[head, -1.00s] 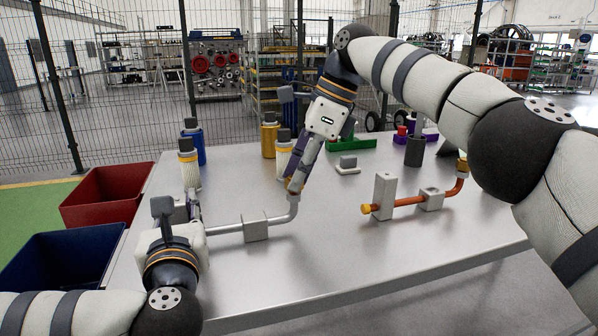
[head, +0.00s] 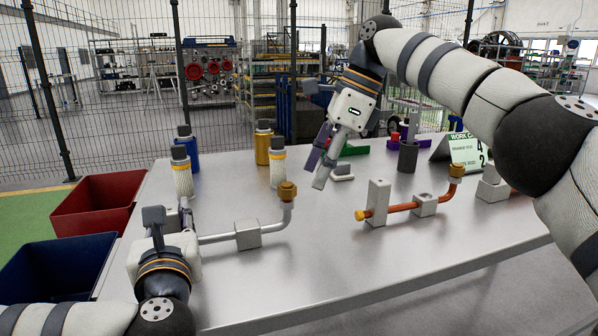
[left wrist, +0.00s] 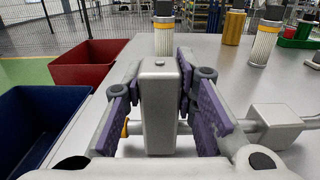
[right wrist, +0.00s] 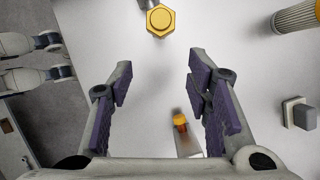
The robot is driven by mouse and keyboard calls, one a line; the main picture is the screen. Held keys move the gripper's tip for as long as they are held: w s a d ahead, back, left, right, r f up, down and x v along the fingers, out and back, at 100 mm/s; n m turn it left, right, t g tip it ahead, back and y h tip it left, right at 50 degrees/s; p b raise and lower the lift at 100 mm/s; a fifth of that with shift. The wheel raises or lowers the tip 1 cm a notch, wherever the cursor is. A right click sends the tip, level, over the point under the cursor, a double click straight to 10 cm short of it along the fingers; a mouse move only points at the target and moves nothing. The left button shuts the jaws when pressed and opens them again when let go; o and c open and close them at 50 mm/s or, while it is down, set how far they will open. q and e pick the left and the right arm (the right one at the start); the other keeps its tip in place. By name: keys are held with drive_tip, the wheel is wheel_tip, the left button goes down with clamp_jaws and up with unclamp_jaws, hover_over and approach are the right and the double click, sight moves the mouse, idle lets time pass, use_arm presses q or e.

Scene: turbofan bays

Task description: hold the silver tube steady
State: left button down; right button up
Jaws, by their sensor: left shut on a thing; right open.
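The silver tube (head: 215,238) runs level above the table, through a grey block (head: 247,234), and bends up at its right end to a brass hex nut (head: 288,190). My left gripper (head: 183,212) is shut on an upright grey post (left wrist: 160,105) at the tube's left end. An orange nut (left wrist: 125,128) shows beside that post, partly hidden by the finger. My right gripper (head: 320,172) is open and empty, above the table to the right of the brass nut. The nut also shows ahead of its fingers in the right wrist view (right wrist: 160,20).
An orange tube (head: 400,207) in its own post and block stands at right. White-and-yellow canisters (head: 182,178) (head: 278,168), a blue one (head: 186,146) and a yellow one (head: 263,145) stand behind. Red (head: 95,205) and blue (head: 60,265) bins are at left. The front table is clear.

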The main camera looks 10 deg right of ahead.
sight(287, 186)
drive_tip(key=s+d, duration=0.2)
drive_tip(key=d, duration=0.6)
drive_tip(key=shift+a, duration=0.1)
